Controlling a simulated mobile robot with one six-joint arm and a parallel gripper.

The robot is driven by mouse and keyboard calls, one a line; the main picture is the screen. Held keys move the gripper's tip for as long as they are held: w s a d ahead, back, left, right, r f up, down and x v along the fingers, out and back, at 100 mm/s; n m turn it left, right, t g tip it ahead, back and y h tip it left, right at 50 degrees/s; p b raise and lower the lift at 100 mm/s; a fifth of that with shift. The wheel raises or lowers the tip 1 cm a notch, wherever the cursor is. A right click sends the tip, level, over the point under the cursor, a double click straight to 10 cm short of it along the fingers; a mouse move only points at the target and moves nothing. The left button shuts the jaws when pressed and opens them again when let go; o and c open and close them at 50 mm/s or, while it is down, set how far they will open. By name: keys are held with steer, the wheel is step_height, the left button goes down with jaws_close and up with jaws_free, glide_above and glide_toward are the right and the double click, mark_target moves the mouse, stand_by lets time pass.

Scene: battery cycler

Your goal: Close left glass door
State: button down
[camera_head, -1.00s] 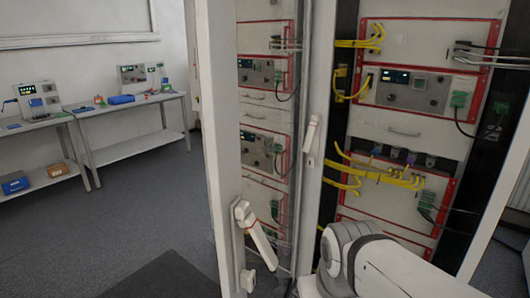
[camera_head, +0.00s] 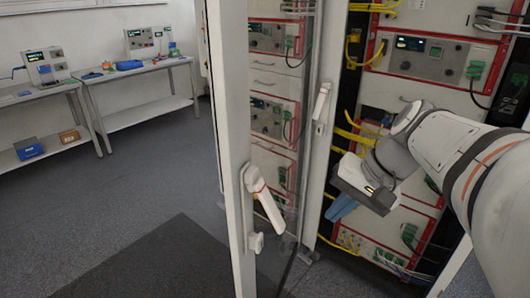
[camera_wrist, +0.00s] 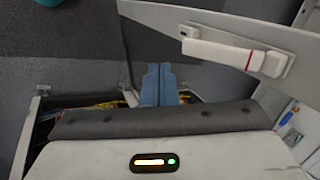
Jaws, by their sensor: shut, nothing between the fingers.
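The left glass door stands open, its white frame post (camera_head: 228,150) upright left of centre in the head view. A white handle with a red band (camera_head: 262,198) is on it, tilted outward. In the wrist view a white frame (camera_wrist: 285,35) with a like handle (camera_wrist: 218,50) crosses the upper right. My gripper (camera_head: 340,208) is right of the door in the head view, in front of the open cabinet. Its blue fingers are together and empty, pointing down. They also show in the wrist view (camera_wrist: 158,85), apart from the handle.
Equipment racks with red borders (camera_head: 430,60) and yellow cables fill the cabinet close behind my gripper. A second post with a white handle (camera_head: 321,103) stands between. Benches with instruments (camera_head: 150,105) are at the left. Grey floor (camera_head: 140,195) and a dark mat (camera_head: 175,260) are clear.

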step_height(320, 180, up, 2)
steer(key=w, duration=0.1)
steer(key=y+p, duration=0.1)
steer(key=p, duration=0.1)
glide_toward(282, 228)
step_height(282, 228, down, 5)
steer(key=a, duration=0.2)
steer(key=shift+w+a+f+m, duration=0.3)
steer(key=shift+w+a, duration=0.15)
steer(key=shift+w, duration=0.1)
steer(key=shift+a, duration=0.1)
